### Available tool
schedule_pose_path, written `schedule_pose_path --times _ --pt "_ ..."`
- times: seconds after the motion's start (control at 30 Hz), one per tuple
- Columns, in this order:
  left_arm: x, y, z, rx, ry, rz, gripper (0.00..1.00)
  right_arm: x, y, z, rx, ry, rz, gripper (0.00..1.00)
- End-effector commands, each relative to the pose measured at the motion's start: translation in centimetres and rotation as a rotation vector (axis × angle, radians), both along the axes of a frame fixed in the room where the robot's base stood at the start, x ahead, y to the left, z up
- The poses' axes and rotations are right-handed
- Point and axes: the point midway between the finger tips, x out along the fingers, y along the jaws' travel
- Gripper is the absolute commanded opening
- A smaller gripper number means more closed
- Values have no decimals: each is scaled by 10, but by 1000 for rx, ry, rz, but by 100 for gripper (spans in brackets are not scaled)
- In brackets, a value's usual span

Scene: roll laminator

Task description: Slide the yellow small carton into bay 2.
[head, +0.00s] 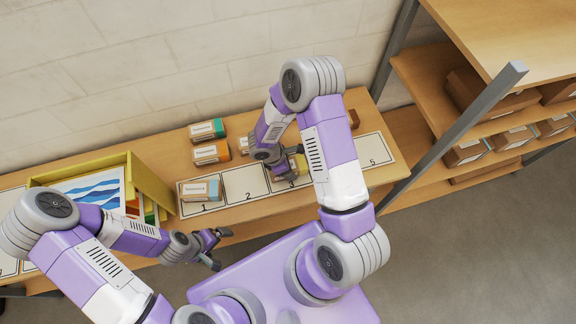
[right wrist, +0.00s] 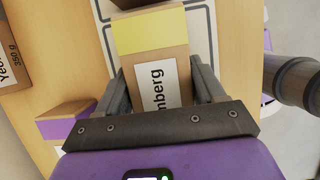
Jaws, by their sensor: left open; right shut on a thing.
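The yellow small carton (right wrist: 152,36) has a yellow band and a white label in the right wrist view. My right gripper (right wrist: 158,85) is shut on it, one finger on each side. In the head view the carton (head: 298,164) is partly hidden by my right arm, over the mat around bay 3. Bay 2 (head: 246,182) is empty, beside bay 1, where a light-blue-banded carton (head: 200,189) stands. I cannot tell whether the held carton touches the mat. My left gripper (head: 212,247) is open and empty, in front of the table edge.
A teal carton (head: 206,130) and an orange carton (head: 210,153) stand behind bay 1. A purple-banded carton (right wrist: 66,124) is beside my right gripper. A yellow-sided bin (head: 152,184) stands left of the bays. Shelving with brown boxes (head: 467,152) is at right.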

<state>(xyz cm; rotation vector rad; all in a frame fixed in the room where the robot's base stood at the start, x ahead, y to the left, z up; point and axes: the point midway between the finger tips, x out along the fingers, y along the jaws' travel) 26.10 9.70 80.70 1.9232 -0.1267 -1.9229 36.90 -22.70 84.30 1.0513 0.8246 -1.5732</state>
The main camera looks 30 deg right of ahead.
Motion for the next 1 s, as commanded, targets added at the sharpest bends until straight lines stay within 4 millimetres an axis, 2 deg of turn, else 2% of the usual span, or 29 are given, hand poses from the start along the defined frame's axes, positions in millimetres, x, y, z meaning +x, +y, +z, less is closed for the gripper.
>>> schedule_pose_path --times 0.03,0.1,0.27,1.0 --pt "0 0 0 0 0 0 100 0 0 0 0 0 0 37" --pt "0 0 0 0 0 0 100 0 0 0 0 -1 0 28" --pt "0 0 -1 0 0 0 100 1 3 0 0 -1 1 28" --pt "0 0 -7 0 0 0 100 9 39 0 0 -1 1 28"
